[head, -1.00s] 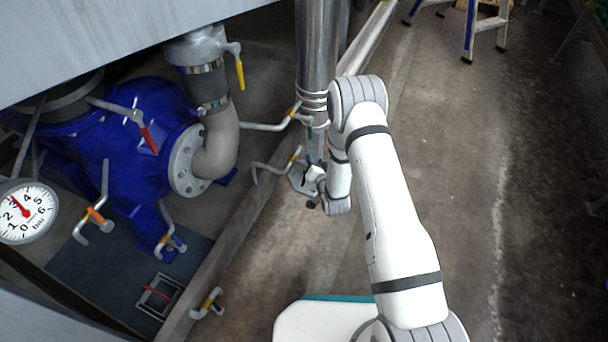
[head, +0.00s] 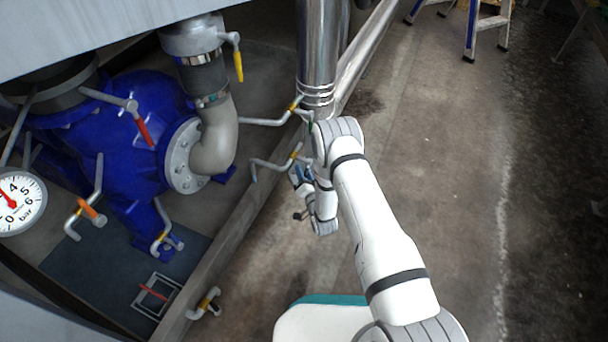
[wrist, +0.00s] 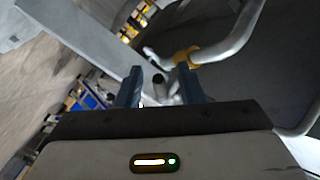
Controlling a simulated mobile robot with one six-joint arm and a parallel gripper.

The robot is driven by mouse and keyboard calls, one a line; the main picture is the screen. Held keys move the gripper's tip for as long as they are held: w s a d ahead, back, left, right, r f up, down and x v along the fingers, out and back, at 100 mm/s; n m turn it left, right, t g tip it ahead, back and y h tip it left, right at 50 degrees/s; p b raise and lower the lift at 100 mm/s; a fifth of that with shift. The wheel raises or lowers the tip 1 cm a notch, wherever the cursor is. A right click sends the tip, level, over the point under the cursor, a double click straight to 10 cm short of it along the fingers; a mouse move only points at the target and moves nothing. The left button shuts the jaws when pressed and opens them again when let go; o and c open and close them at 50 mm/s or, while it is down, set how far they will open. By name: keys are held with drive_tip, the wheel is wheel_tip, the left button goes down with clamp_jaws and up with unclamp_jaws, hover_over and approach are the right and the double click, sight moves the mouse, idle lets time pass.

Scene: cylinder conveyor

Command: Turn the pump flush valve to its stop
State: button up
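My gripper (head: 300,174) is low beside the steel column in the head view, close to a bent grey pipe with a yellow band (head: 295,152). In the wrist view my gripper (wrist: 157,80) has its two blue fingers apart. A small dark round end (wrist: 159,80) and grey metal show between or just beyond them; contact cannot be told. A yellow-banded grey pipe (wrist: 187,57) lies just past the right finger. The blue pump (head: 105,130) stands at left, with a red lever (head: 144,133) and an orange-banded handle (head: 92,211). I cannot tell which fitting is the flush valve.
A pressure gauge (head: 18,205) is at the left edge. A yellow-handled valve (head: 239,66) hangs at the upper pipe. The steel column (head: 318,45) rises behind my arm. A raised kerb (head: 237,220) runs beside the pump. Open floor (head: 455,170) lies to the right.

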drive_tip(key=shift+w+a, duration=0.15)
drive_tip(key=shift+w, duration=0.3)
drive_tip(key=shift+c, duration=0.3)
clamp_jaws()
